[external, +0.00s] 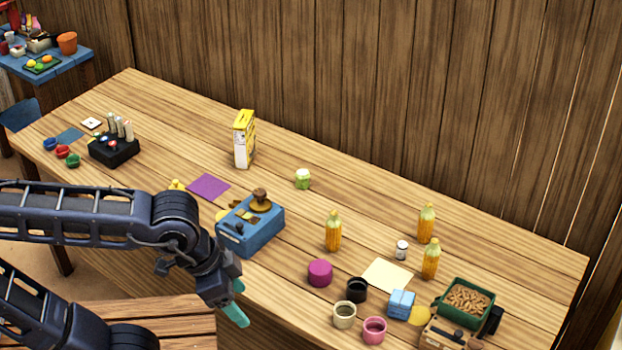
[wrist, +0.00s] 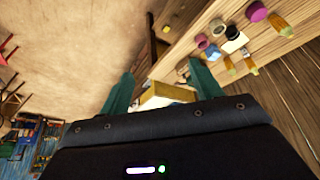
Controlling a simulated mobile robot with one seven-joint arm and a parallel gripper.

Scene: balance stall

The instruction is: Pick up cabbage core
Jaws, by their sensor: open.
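A small pale-green piece (external: 303,179), which looks like the cabbage core, stands on the wooden table right of the yellow-and-white carton. I cannot make it out in the wrist view. My gripper (external: 237,301) is at the table's front edge, in front of the blue scale-like box and well apart from the green piece. In the wrist view its two teal fingers (wrist: 160,88) are spread apart, and nothing is held between them. A yellow and cream block-like shape shows beyond the fingers, partly hidden by my gripper body.
The carton (external: 244,139) stands behind. Corn-coloured bottles (external: 333,231), cups and a green tray (external: 467,299) fill the right side.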

